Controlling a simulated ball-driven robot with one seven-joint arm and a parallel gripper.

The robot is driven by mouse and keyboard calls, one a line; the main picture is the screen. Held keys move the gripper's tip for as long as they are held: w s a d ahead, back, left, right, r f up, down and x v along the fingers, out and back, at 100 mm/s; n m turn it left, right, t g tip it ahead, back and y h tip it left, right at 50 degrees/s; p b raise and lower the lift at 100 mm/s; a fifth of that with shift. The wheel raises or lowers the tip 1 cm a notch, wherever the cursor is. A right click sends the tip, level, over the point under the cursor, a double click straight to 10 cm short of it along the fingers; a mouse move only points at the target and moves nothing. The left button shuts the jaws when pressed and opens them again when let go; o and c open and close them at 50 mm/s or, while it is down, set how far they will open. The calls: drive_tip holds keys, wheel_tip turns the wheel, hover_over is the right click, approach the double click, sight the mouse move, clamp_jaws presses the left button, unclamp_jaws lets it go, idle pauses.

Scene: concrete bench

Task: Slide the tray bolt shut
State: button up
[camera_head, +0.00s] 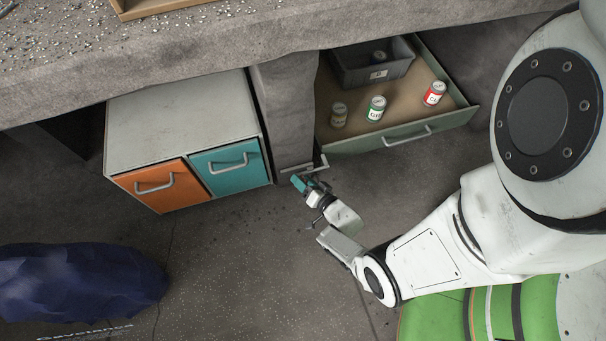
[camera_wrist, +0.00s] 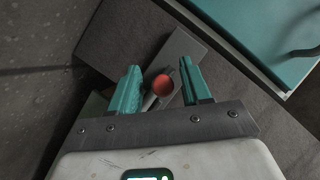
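The bolt (camera_head: 318,164) is a grey metal fitting low on the concrete pillar, between the cabinet and the open tray drawer. In the wrist view its round red-orange knob (camera_wrist: 162,85) sits on a grey rod in front of a flat metal plate (camera_wrist: 178,55). My gripper (camera_head: 298,182) is at the bolt, its teal fingers pointing toward the pillar. In the wrist view my gripper (camera_wrist: 160,68) is open, with one finger on each side of the knob and visible gaps. In the head view the knob is not distinguishable.
A green-fronted drawer (camera_head: 408,141) stands pulled out right of the pillar (camera_head: 283,110), holding a dark bin (camera_head: 350,70) and three cans. A cabinet with orange (camera_head: 158,187) and teal (camera_head: 230,166) fronts stands left. A dark blue bundle (camera_head: 80,283) lies lower left. Floor between is clear.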

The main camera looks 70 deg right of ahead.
drive_tip(key=p+v, duration=0.5)
drive_tip(key=v, duration=0.5)
drive_tip(key=shift+s+a, duration=0.2)
drive_tip(key=shift+s, duration=0.15)
drive_tip(key=shift+r, duration=0.1)
